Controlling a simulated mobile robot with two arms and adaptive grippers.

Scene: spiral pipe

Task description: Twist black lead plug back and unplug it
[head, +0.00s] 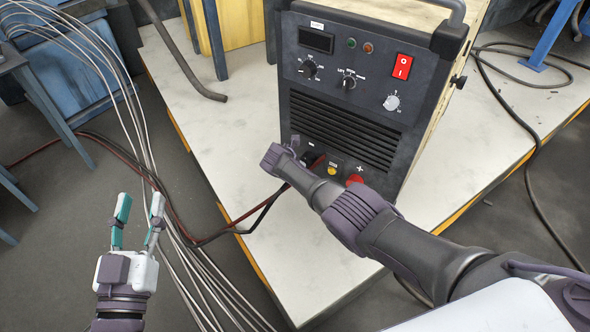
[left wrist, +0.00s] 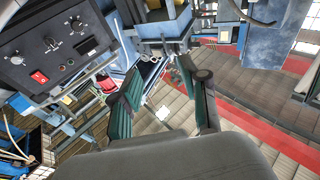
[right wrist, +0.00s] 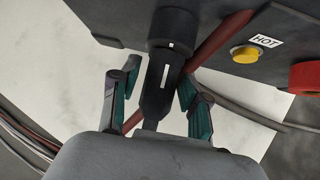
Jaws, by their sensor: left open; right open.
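The black lead plug (right wrist: 156,98) sits in its socket low on the front panel of the dark welding machine (head: 340,118). A white mark on the plug and one on the socket collar (right wrist: 166,28) lie nearly in line. My right gripper (right wrist: 158,78) is open, with one finger on each side of the plug; I cannot tell whether they touch it. In the head view my right wrist hides these fingers. My left gripper (head: 139,208) is open and empty, off the table's left edge. In the left wrist view it (left wrist: 160,78) points away from the machine.
A yellow button (right wrist: 245,54) marked HOT and a red connector (right wrist: 307,76) lie right of the plug. A red cable (right wrist: 215,42) passes behind the plug. Pale cables (head: 135,130) hang near my left gripper. The white tabletop (head: 185,90) is mostly clear left of the machine.

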